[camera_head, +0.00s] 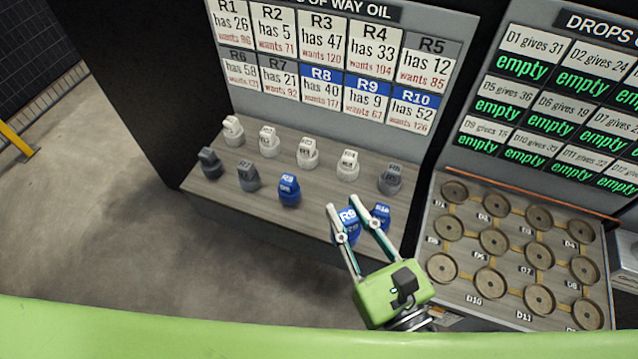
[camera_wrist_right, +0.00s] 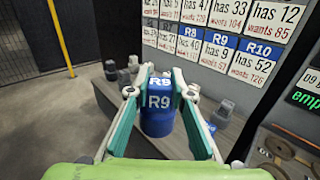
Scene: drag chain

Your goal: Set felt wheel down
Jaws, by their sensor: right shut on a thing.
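My right gripper (camera_head: 345,206) is shut on the blue piece marked R9 (camera_head: 349,226), near the front right of the wooden shelf. In the right wrist view, R9 (camera_wrist_right: 158,120) stands upright between the two fingers, its label facing the camera. I cannot tell whether its base touches the shelf. No piece is marked as felt; R9 is the only thing held. My left gripper is not in view.
Blue R10 (camera_head: 381,214) stands close to the right of R9. Another blue piece (camera_head: 289,188) and several white and grey pieces stand on the wooden shelf (camera_head: 240,207). Label boards rise behind both.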

